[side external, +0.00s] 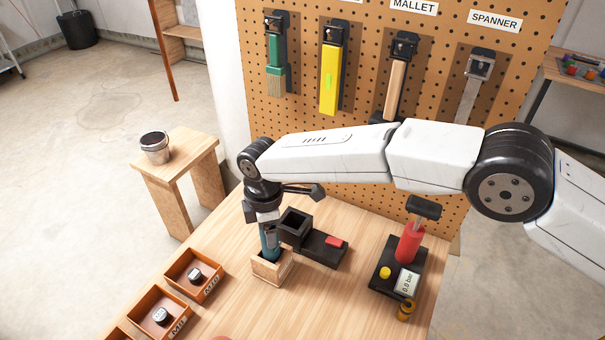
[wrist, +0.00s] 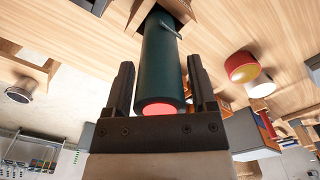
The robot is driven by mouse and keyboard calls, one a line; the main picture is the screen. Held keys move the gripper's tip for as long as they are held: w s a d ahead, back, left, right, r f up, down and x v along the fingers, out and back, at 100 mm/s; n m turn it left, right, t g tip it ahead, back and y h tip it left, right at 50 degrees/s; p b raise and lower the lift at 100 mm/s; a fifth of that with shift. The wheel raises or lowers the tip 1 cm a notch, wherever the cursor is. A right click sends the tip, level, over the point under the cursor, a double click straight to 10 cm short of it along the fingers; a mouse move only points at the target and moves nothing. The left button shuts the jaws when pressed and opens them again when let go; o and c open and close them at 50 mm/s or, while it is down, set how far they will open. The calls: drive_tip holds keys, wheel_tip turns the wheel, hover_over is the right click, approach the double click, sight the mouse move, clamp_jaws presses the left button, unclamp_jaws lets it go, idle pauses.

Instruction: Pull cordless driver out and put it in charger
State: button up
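The cordless driver (side external: 270,243) has a dark teal cylindrical body and stands upright in a small open wooden box (side external: 270,271) on the bench. The wrist view shows its teal body (wrist: 162,62) with a red round end near my gripper's palm. My gripper (side external: 266,222) is above the box, pointing down, its fingers on either side of the driver. They lie very close to the body; contact is unclear. The driver's lower end is hidden in the box. A black unit with a square open socket (side external: 295,222) and a red patch, seemingly the charger, sits just right of the box.
A black pump-like device (side external: 386,274) with a red cylinder and gauge stands to the right. Small orange bins (side external: 183,287) with metal parts line the left front. Behind is a pegboard (side external: 300,110) with hung tools. A wooden stool (side external: 185,155) holds a metal cup.

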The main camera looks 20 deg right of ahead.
clamp_jaws()
drive_tip(key=shift+r, duration=0.9)
idle(1.0)
drive_tip(key=shift+r, duration=3.3)
